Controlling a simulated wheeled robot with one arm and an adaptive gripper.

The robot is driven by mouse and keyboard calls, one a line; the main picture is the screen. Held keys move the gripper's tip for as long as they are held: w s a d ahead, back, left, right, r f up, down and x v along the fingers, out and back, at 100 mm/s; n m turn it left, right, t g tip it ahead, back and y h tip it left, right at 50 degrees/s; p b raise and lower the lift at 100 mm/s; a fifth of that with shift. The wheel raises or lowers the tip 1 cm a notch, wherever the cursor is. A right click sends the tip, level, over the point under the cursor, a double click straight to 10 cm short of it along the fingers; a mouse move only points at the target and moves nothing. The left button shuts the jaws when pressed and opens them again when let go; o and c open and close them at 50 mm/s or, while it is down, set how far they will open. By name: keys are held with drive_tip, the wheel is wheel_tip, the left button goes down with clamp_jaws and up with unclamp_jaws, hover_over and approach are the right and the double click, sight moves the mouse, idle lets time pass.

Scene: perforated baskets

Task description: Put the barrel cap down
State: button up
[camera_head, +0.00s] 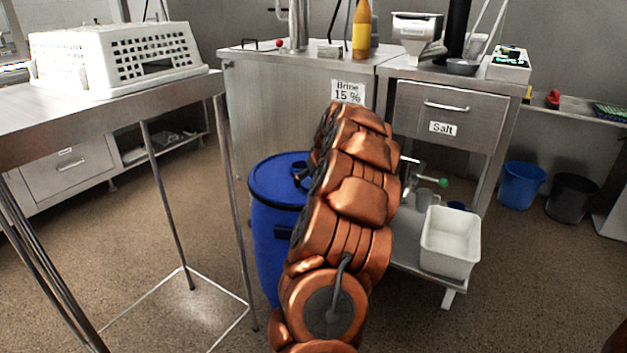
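A blue barrel (268,232) stands on the floor left of my copper-coloured arm. Its round blue top (272,181) faces up, and its right side is hidden behind my arm. A small dark blue piece (300,171) shows on or just above the top, against the arm's edge; I cannot tell whether it is the barrel cap. My arm reaches away from the camera past the barrel. My gripper is hidden behind the arm links, so its fingers and anything in them do not show.
A steel table (110,110) with an upturned white perforated basket (118,58) stands at the left. A steel cabinet (262,105) stands behind the barrel. A white tub (450,243) sits on a low shelf at right. Blue (521,186) and black (572,198) buckets stand farther right. Floor at front right is clear.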

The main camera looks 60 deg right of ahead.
drive_tip(key=shift+r, duration=0.2)
drive_tip(key=shift+s+a+r, duration=0.15)
drive_tip(key=shift+s+r, duration=0.1)
drive_tip(key=shift+r, duration=0.3)
drive_tip(key=p+v, duration=0.2)
drive_tip(key=v, duration=0.9)
drive_tip(key=w+a+f+n+g+y, duration=0.1)
drive_tip(key=w+a+n+y, duration=0.15)
drive_tip(key=a, duration=1.45)
drive_tip(key=w+a+f+n+g+y, duration=0.2)
drive_tip(key=w+a, duration=0.1)
drive_tip(key=a, duration=1.3)
drive_tip(key=s+a+f+n+g, duration=0.1)
drive_tip(key=s+a, duration=0.4)
drive_tip(key=a, duration=0.2)
drive_tip(key=s+a+f+g, duration=0.1)
drive_tip(key=s+a+f, duration=0.1)
drive_tip(key=s+a, duration=0.4)
drive_tip(key=s+a+f+g, duration=0.2)
drive_tip(key=s+a, duration=0.2)
drive_tip(key=s, duration=0.4)
drive_tip(key=s+a+f+g, duration=0.1)
drive_tip(key=s+a+g, duration=0.1)
drive_tip(key=s, duration=0.6)
drive_tip(key=shift+s+a+f+n+h, duration=0.3)
drive_tip(key=shift+a+f+n+h, duration=0.15)
drive_tip(key=shift+a, duration=0.45)
